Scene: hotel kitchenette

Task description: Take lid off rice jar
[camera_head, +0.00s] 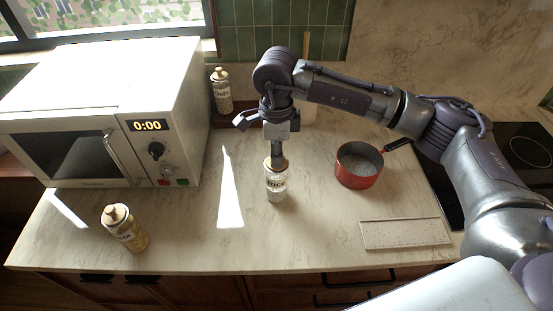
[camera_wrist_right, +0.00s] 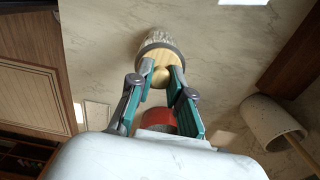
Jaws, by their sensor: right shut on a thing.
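The rice jar (camera_head: 275,187) stands upright on the marble counter in the head view, a clear jar with a dark "Rice" label and white contents. Its wooden lid (camera_wrist_right: 158,60) with a round knob shows in the right wrist view, on top of the jar (camera_wrist_right: 158,37). My right gripper (camera_head: 277,155) points straight down over the jar. Its fingers (camera_wrist_right: 160,77) are shut on the lid's knob. The lid sits on the jar with no gap that I can see. My left gripper is not in view.
A red pot (camera_head: 358,168) and a white speckled board (camera_head: 405,234) lie to the right. A microwave (camera_head: 110,110) fills the left. A second jar (camera_head: 124,230) stands front left, and an oats jar (camera_head: 221,92) stands behind. Counter around the rice jar is clear.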

